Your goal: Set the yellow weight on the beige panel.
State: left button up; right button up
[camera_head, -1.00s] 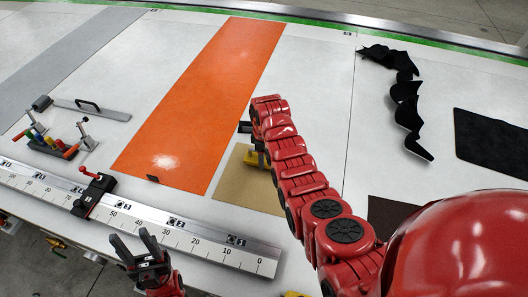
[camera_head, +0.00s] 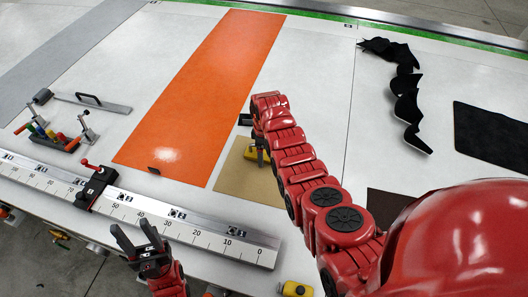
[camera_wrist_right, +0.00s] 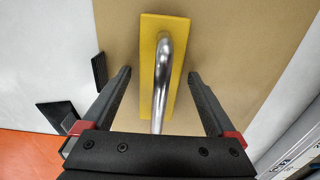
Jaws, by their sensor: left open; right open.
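The yellow weight (camera_wrist_right: 158,85) is a flat yellow block with a curved metal handle, resting on the beige panel (camera_wrist_right: 225,60) in the right wrist view. In the head view the weight (camera_head: 251,154) shows as a small yellow piece, partly hidden by my right arm, on the beige panel (camera_head: 235,181). My right gripper (camera_wrist_right: 158,82) is open and empty, with one finger on each side of the handle and a gap to both. In the head view its fingers are mostly hidden behind the arm. My left gripper (camera_head: 136,236) is open and empty, in front of the ruler rail.
An orange panel (camera_head: 205,95) lies left of the beige one. A ruler rail (camera_head: 195,228) with a red and black clamp (camera_head: 95,188) runs along the front edge. Another yellow block (camera_head: 295,289) is at the bottom edge. Black pieces (camera_head: 405,92) lie right.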

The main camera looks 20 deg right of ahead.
jog(key=shift+r, duration=0.15)
jog(key=shift+w+r, duration=0.1)
jog(key=shift+r, duration=0.3)
notch_tip(320, 180, up, 4)
jog(key=shift+f+b, duration=0.1)
jog(key=shift+b, duration=1.15)
notch_tip(320, 180, up, 6)
jog(key=p, duration=0.3)
jog(key=shift+r+p, duration=0.6)
jog(key=shift+r, duration=0.1)
jog(key=shift+f, duration=0.1)
